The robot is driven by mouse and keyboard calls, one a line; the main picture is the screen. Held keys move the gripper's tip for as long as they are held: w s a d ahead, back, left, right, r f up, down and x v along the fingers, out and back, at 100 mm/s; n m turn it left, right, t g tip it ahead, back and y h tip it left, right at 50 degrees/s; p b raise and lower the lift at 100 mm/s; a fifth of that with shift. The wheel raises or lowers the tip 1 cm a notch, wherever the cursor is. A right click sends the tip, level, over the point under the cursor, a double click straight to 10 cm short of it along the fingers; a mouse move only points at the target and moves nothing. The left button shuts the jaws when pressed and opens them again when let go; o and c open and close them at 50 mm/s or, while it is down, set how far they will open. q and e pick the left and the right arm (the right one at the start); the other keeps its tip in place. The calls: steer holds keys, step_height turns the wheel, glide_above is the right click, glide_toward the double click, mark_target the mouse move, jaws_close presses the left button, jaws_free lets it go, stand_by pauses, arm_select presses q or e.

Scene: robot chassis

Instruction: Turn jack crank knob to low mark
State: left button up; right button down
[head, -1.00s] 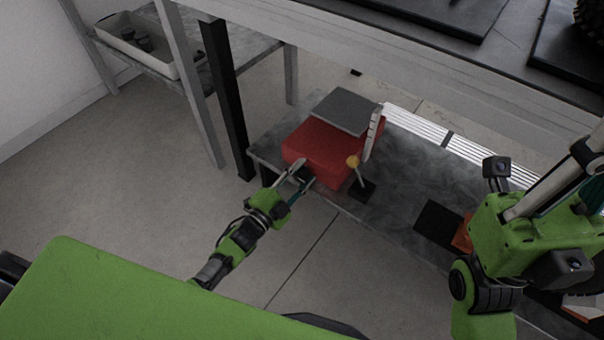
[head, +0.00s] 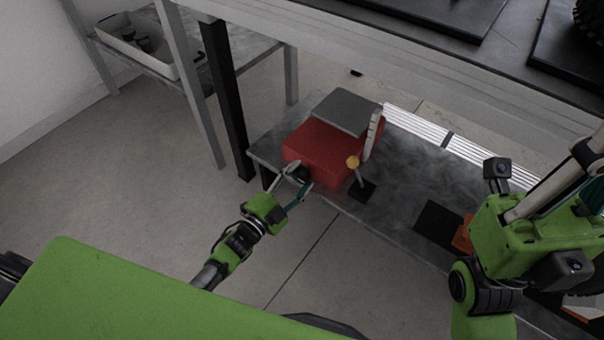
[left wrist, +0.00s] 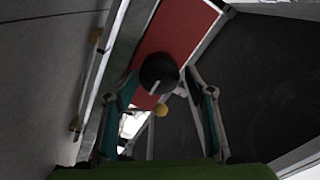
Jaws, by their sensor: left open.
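The jack is a red box (head: 322,152) with a grey top plate (head: 342,111), on a low grey shelf. Its dark round knob (head: 304,173) is on the near face and carries a white line in the left wrist view (left wrist: 159,72). My left gripper (head: 299,176) is open, its fingers on either side of the knob with gaps showing. The wrist view shows the knob just ahead, between the spread fingers (left wrist: 162,82). A white upright strip (head: 373,132) stands at the jack's right side; its marks are too small to read. My right gripper's green body (head: 515,235) is at the right; its fingertips are unclear.
A yellow-topped lever (head: 353,162) on a black base stands close right of the jack. A table leg (head: 228,100) rises at the left, and a tabletop (head: 470,95) overhangs behind. A black block (head: 437,222) lies farther right. The floor at left is clear.

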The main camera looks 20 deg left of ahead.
arm_select(q)
steer(key=v, duration=0.6)
steer(key=shift+s+a, duration=0.15)
steer(key=shift+s, duration=0.05)
